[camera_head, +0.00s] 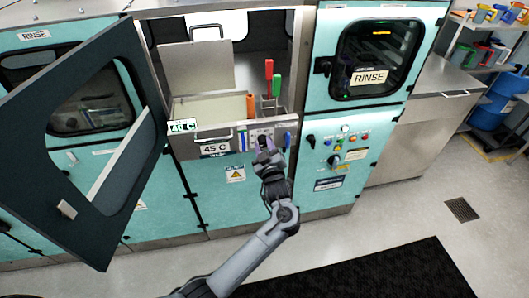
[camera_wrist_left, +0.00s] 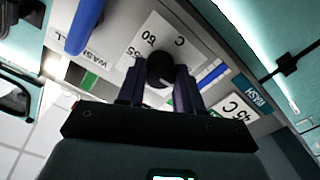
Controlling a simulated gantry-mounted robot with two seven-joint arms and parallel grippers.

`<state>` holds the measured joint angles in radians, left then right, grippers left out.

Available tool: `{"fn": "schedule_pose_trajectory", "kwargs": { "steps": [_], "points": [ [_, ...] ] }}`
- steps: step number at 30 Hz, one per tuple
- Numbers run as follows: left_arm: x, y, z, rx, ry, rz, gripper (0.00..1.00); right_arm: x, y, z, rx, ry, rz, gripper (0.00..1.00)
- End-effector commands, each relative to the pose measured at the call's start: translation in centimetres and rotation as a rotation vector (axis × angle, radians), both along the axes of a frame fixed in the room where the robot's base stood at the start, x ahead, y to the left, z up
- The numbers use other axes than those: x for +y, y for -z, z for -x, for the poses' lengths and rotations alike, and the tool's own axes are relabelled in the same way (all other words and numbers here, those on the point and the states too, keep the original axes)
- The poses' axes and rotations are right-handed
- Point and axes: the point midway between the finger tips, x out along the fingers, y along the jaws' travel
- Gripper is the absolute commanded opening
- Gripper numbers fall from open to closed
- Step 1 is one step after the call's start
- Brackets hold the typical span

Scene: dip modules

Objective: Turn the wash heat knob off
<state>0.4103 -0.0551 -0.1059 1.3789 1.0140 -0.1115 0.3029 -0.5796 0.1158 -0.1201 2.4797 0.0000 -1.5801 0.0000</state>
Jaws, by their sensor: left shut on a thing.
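The wash heat knob (camera_wrist_left: 160,69) is a round dark knob on a white dial plate marked 55 and 60 in the left wrist view. It sits between the two fingers of my left gripper (camera_wrist_left: 158,85), which is shut on it. The knob's pointer setting cannot be read. In the head view my left gripper (camera_head: 264,153) reaches up to the front panel (camera_head: 178,147) of the open wash module and mostly hides the knob. My right gripper is not in view.
A blue lever (camera_wrist_left: 84,24) is close to the gripper. A 45 C sign (camera_head: 215,149) is on the panel. The dark open door (camera_head: 30,130) stands out at the left. A closed rinse module (camera_head: 385,110) is at the right. The floor before the modules looks clear.

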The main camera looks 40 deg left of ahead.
Motion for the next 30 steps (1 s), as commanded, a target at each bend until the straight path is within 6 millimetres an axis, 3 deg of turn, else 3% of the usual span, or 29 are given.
{"fn": "schedule_pose_trajectory", "kwargs": {
  "steps": [1,12,30],
  "points": [
    [0.0,0.6,0.0,-0.037,-0.002,0.032,0.05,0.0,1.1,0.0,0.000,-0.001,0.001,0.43],
    [0.0,0.4,0.0,-0.263,-0.002,0.217,0.05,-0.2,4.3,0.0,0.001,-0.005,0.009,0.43],
    [0.0,0.0,0.0,-0.382,0.000,0.313,0.05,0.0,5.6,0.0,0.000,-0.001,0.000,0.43]
  ]
}}
